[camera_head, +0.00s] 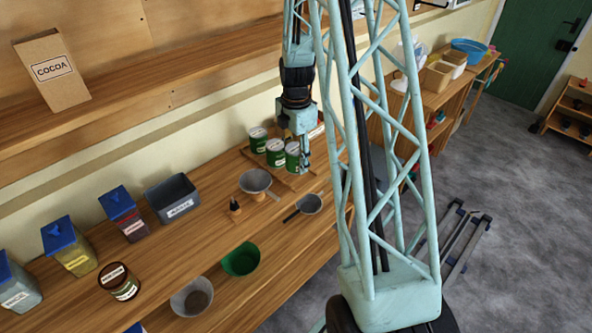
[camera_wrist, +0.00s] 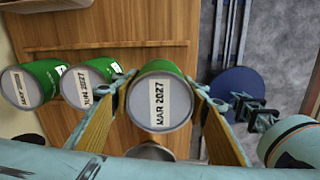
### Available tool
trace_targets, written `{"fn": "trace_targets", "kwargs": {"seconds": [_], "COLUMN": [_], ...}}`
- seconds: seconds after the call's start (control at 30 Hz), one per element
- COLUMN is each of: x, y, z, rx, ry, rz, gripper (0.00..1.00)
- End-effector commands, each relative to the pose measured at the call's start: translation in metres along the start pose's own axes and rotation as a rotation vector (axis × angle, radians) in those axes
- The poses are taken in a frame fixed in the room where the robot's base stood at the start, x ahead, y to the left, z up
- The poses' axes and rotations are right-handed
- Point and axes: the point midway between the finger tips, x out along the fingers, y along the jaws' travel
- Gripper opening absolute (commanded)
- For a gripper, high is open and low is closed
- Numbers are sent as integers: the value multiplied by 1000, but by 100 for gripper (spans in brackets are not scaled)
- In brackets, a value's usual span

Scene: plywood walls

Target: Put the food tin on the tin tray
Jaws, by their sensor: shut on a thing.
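A green food tin with a pale lid marked "MAR 2027" (camera_wrist: 160,103) is between the fingers of my gripper (camera_wrist: 158,90), which is shut on it. In the head view my gripper (camera_head: 304,160) holds this tin (camera_head: 292,158) at the right end of a row of green tins. Two other tins stand to its left, one marked "JUN 2027" (camera_wrist: 92,86) and one with a hard-to-read label (camera_wrist: 30,86). The row is at the wooden tin tray (camera_head: 254,160) on the bench. Whether the held tin touches the tray I cannot tell.
A grey sieve-like bowl (camera_head: 256,181) and a dark-handled pan (camera_head: 309,203) are in front of the tins. A grey bin (camera_head: 173,198) and blue-lidded jars (camera_head: 123,213) stand to the left. A wooden shelf (camera_head: 170,75) runs above the bench.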

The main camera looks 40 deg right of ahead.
Motion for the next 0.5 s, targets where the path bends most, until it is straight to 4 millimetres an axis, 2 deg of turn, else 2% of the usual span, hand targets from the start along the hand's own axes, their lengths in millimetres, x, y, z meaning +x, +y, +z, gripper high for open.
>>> {"fn": "trace_targets", "kwargs": {"seconds": [0.17,0.5], "x": [7,7], "y": [0,0], "z": [0,0], "rx": [0,0], "ry": [0,0], "rz": [0,1], "gripper": [24,24]}}
